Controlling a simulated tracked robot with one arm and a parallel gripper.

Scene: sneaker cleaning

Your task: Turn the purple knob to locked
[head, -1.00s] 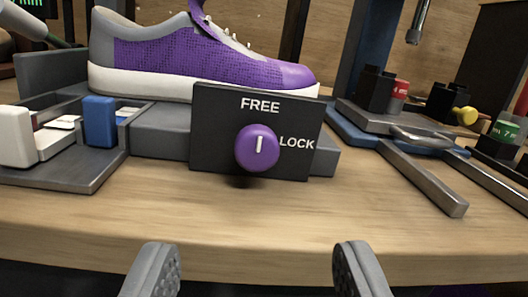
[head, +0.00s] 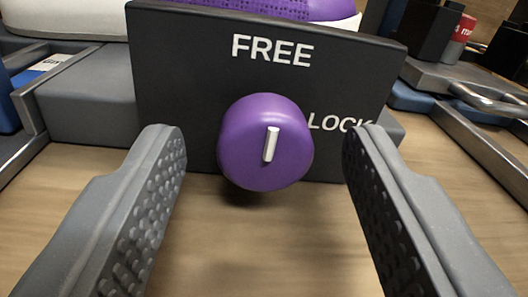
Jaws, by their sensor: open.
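The purple knob (head: 250,155) sits on the front of a dark panel (head: 185,75). Its white pointer mark stands close to vertical, tilted slightly to the right at the top, toward the word FREE above. The word LOCK is on the panel to the right of the knob, partly hidden by my right finger. My gripper (head: 265,150) is open, with one grey ridged finger on each side of the knob. There is a visible gap between each finger and the knob in the picture.
A purple and white sneaker (head: 270,8) sits behind the panel. A metal rail and handle (head: 480,150) lie to the right, with dark holders (head: 425,30) behind. A tray with a blue block (head: 8,105) is at the left. Bare wooden table shows below the knob.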

